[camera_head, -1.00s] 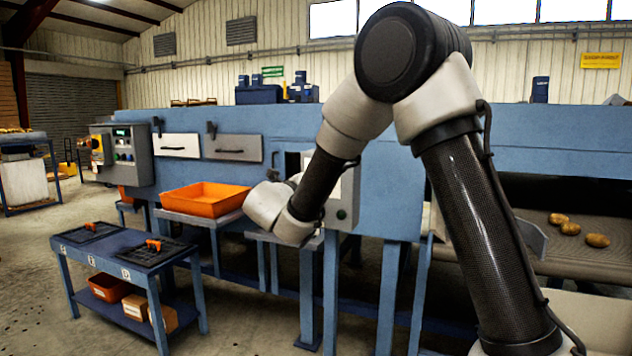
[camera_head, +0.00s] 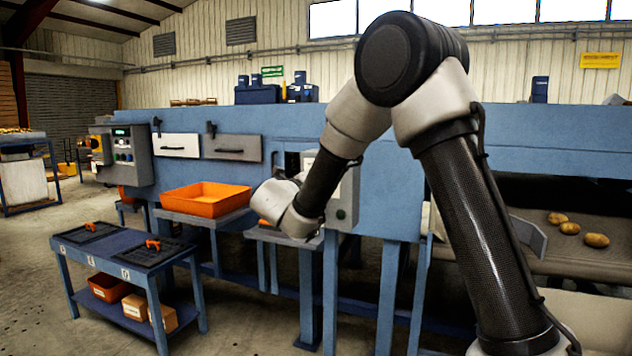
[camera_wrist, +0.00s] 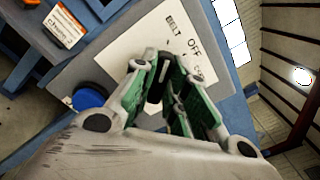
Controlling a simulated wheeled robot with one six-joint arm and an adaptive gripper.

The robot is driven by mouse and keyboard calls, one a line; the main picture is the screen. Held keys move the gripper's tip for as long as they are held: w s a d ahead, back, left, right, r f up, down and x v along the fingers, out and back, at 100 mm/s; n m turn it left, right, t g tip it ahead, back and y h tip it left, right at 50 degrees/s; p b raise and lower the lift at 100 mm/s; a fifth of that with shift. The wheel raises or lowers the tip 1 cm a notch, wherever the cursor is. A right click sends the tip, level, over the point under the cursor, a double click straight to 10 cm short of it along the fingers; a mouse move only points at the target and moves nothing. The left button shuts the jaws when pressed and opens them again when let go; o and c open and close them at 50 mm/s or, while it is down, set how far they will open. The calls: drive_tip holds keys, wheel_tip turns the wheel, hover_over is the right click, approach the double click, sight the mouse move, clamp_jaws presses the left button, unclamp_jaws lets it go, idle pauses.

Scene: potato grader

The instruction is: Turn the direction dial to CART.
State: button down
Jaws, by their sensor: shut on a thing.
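My gripper (camera_wrist: 168,78) shows in the wrist view with its green-padded fingers closed around the black direction dial (camera_wrist: 155,93). The fingers hide most of the dial, so its pointer cannot be read. The white dial plate (camera_wrist: 128,50) shows the words BELT and OFF to the upper left and above. More lettering at the right of the plate is partly covered by a finger. In the head view the light grey control box (camera_head: 348,195) stands behind my wrist, on the blue machine. My wrist hides the gripper and the dial there.
A blue round knob (camera_wrist: 88,97) and an orange-and-white label (camera_wrist: 64,24) lie left of the dial. An orange tray (camera_head: 205,199) stands left of my wrist. A blue table (camera_head: 118,262) is in front, with open floor at the lower left.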

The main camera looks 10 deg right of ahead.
drive_tip(key=shift+m, duration=0.3)
drive_tip(key=shift+s+d+m, duration=0.1)
drive_tip(key=shift+m, duration=3.7)
drive_tip(key=shift+s+d+m, duration=0.1)
drive_tip(key=shift+m, duration=3.7)
drive_tip(key=c, duration=1.4)
unclamp_jaws()
drive_tip(key=shift+a, duration=0.1)
